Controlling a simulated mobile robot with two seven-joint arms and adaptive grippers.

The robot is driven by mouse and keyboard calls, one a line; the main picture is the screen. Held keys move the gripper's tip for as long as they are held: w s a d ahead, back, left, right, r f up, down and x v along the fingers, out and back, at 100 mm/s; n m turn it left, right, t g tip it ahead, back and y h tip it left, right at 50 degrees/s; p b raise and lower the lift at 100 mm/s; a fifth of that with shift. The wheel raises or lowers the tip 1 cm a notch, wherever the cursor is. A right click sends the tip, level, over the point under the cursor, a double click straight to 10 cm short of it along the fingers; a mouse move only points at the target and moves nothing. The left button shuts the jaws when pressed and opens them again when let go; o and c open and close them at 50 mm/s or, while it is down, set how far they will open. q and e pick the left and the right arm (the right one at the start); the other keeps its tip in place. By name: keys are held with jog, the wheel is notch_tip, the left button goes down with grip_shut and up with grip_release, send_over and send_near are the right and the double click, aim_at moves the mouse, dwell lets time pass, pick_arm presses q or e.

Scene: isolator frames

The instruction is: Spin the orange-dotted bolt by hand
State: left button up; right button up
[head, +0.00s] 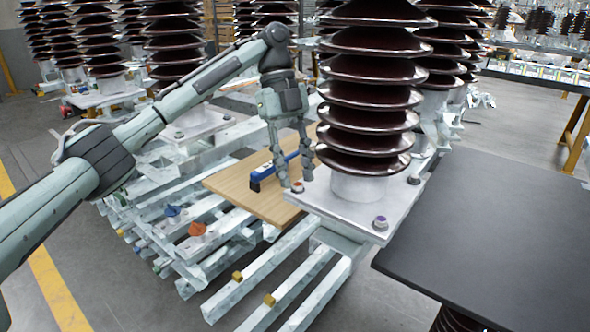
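The orange-dotted bolt (297,187) stands at the left corner of the metal base plate (345,212) under the large brown insulator (365,120). My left gripper (297,180) points down over this corner. Its two fingers are apart, one on each side of the bolt head, with the tips close to it. I cannot tell whether either fingertip touches the bolt. Another bolt, with a purple dot (380,222), stands at the plate's front corner. My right gripper is not in view.
A wooden board (240,192) with a blue and black tool (270,175) lies just left of the plate. Metal beams with yellow pieces (269,299) reach forward below. A dark tabletop (500,230) fills the right. More insulators (172,40) stand behind.

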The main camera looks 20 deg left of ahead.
pick_arm(q)
jog(key=shift+o, duration=0.3)
jog(key=v, duration=1.2)
jog(key=shift+f, duration=0.1)
